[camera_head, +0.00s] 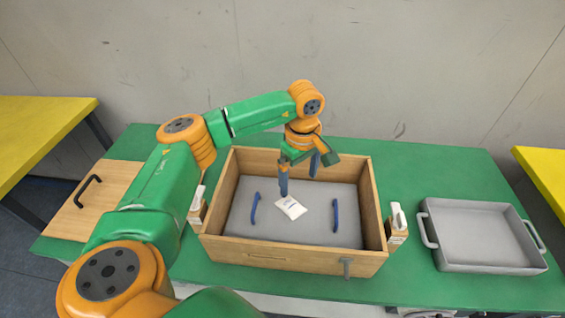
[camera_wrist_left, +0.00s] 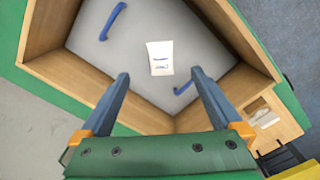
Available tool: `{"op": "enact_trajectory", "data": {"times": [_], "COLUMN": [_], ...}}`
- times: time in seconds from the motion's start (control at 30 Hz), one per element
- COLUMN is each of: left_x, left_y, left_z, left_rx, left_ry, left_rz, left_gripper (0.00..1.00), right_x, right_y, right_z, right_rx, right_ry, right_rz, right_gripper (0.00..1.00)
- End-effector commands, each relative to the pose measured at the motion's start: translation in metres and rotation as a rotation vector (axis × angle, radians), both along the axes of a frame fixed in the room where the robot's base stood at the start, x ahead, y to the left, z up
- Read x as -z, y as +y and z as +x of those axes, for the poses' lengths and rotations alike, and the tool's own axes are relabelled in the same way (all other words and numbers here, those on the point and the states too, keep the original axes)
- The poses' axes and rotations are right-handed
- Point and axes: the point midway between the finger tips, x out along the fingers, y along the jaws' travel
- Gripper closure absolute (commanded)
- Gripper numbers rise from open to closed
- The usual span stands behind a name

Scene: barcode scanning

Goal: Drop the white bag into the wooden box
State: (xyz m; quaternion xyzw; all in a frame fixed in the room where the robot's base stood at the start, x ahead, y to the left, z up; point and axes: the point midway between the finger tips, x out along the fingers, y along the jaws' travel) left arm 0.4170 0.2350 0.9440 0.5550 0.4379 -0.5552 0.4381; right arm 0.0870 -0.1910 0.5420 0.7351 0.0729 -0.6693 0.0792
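The white bag (camera_head: 291,207) is small and flat, with dark print. It shows inside the wooden box (camera_head: 290,256), over the grey floor; I cannot tell for sure whether it rests flat on it. My left gripper (camera_head: 298,177) is above the box, pointing down, with its blue fingers spread apart. In the left wrist view the bag (camera_wrist_left: 160,57) appears beyond the open fingertips (camera_wrist_left: 160,75), with nothing between the fingers. My right gripper is not in view.
The grey box floor (camera_head: 315,228) carries two blue handles (camera_head: 254,208) (camera_head: 335,215). A grey tray (camera_head: 482,266) stands on the green table to the right. A wooden board with a black handle (camera_head: 88,191) lies at left. Yellow tables (camera_head: 35,125) flank the green one.

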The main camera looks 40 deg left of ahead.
Motion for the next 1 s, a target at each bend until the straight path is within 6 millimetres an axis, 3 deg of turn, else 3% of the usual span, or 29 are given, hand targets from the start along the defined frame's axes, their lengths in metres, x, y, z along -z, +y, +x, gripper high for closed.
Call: {"op": "enact_trajectory", "data": {"times": [0.27,0.63,1.0], "left_x": [-0.002,-0.067,-0.071], "left_y": [0.0,0.0,0.0], "left_z": [0.0,0.001,0.0], "left_rx": [0.0,0.0,0.0], "left_ry": [-0.002,-0.002,0.0], "left_rz": [0.0,0.0,0.0], "left_gripper": [0.01,0.01,0.01], "right_x": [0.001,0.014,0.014], "right_y": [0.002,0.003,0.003], "right_z": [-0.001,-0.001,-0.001], "right_rx": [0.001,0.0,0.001], "right_ry": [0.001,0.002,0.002], "right_rz": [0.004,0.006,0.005], "right_gripper": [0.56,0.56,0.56]}}
